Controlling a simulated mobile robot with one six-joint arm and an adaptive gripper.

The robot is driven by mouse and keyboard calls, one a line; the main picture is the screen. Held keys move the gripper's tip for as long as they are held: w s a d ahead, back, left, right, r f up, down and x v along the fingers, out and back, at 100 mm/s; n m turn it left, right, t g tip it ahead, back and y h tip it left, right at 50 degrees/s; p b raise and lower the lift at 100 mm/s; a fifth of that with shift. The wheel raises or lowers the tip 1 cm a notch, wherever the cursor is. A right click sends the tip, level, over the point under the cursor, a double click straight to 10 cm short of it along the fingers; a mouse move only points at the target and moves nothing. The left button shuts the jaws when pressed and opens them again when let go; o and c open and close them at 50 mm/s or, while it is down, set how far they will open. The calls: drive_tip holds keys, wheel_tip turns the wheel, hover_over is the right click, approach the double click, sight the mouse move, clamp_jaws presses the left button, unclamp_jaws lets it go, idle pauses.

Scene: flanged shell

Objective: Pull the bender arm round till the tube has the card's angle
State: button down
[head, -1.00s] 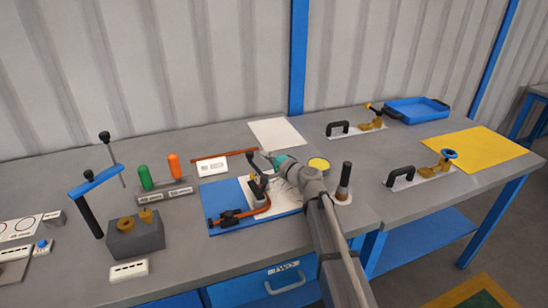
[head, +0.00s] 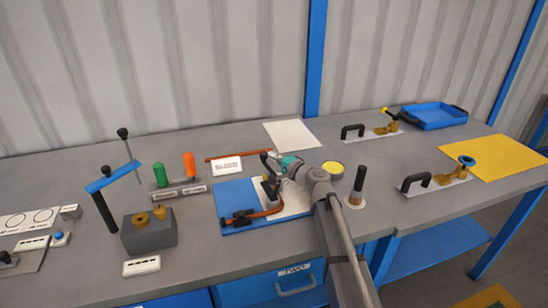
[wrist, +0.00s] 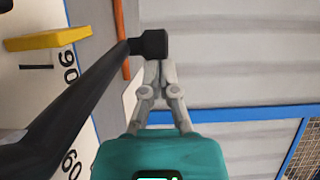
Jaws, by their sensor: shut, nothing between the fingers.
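The tube bender stands on a blue board (head: 236,193) in the head view. A copper tube (head: 268,213) runs from a black clamp (head: 238,218) along the board's front and bends up beside the bender. The black bender arm (wrist: 85,92) crosses the wrist view to a thick black end (wrist: 150,44). My gripper (wrist: 160,64) is shut and empty, its fingertips at that end; I cannot tell whether they touch. A white scale (wrist: 40,110) shows 60 and 90. The white card (head: 227,167) stands behind the board; its print is unreadable here. My gripper hides part of the bender.
A second copper rod (head: 225,157) lies behind the card. The front middle of the bench is clear.

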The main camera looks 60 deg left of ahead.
drive_tip(key=shift+w+d, duration=0.5)
drive_tip(key=shift+w, duration=0.2)
drive_tip(key=shift+w+d, duration=0.7)
drive_tip(key=shift+w, duration=0.25)
drive_tip(key=d, duration=0.3)
drive_tip(key=w+d, duration=0.1)
drive_tip(key=d, duration=0.5)
drive_tip(key=shift+w+d, duration=0.4)
